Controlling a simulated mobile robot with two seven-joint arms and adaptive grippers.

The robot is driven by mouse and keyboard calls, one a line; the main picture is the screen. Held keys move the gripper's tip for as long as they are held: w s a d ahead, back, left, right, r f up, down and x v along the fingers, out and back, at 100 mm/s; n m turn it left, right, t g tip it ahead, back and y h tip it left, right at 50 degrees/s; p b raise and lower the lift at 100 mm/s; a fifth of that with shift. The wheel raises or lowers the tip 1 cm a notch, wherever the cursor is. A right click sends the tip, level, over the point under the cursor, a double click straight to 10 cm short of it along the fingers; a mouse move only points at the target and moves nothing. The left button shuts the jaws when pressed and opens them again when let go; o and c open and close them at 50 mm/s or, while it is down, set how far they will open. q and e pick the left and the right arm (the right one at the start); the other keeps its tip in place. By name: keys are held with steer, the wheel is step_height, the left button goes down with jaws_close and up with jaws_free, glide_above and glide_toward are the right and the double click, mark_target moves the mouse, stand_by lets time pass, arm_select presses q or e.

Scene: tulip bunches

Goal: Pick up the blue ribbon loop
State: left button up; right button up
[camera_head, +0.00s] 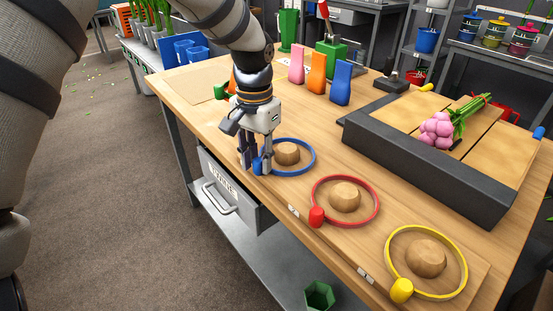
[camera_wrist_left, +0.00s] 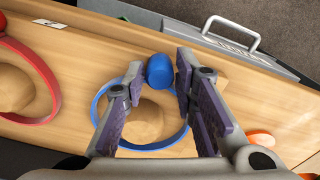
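The blue ribbon loop (camera_head: 312,154) lies on the wooden table around a round wooden knob (camera_head: 287,152). Its blue tab (camera_head: 257,165) is on the side nearest the table's front edge. My left gripper (camera_head: 254,167) points down at the tab, its fingers partly hiding that side of the loop. In the left wrist view the tab (camera_wrist_left: 160,71) shows between the two open fingertips (camera_wrist_left: 159,74), with gaps on both sides. The loop's ring (camera_wrist_left: 168,140) passes under the left finger there. My right gripper is not in view.
A red loop (camera_head: 379,207) and a yellow loop (camera_head: 466,257) lie around knobs to the right. A dark-edged tray (camera_head: 420,162) with pink tulips (camera_head: 437,131) stands beyond. Pink, orange and blue upright pieces (camera_head: 341,83) stand behind. A drawer (camera_head: 225,190) hangs below the front edge.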

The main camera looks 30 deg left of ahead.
arm_select(q)
steer(key=shift+r, duration=0.1)
steer(key=c, duration=0.5)
steer(key=shift+r, duration=0.15)
step_height(320, 180, up, 3)
steer(key=shift+f, duration=0.1)
steer(key=s+d+r+p, duration=0.1)
steer(key=s+d+r, duration=0.7)
steer(key=d+r, duration=0.2)
steer(key=shift+d, duration=0.75)
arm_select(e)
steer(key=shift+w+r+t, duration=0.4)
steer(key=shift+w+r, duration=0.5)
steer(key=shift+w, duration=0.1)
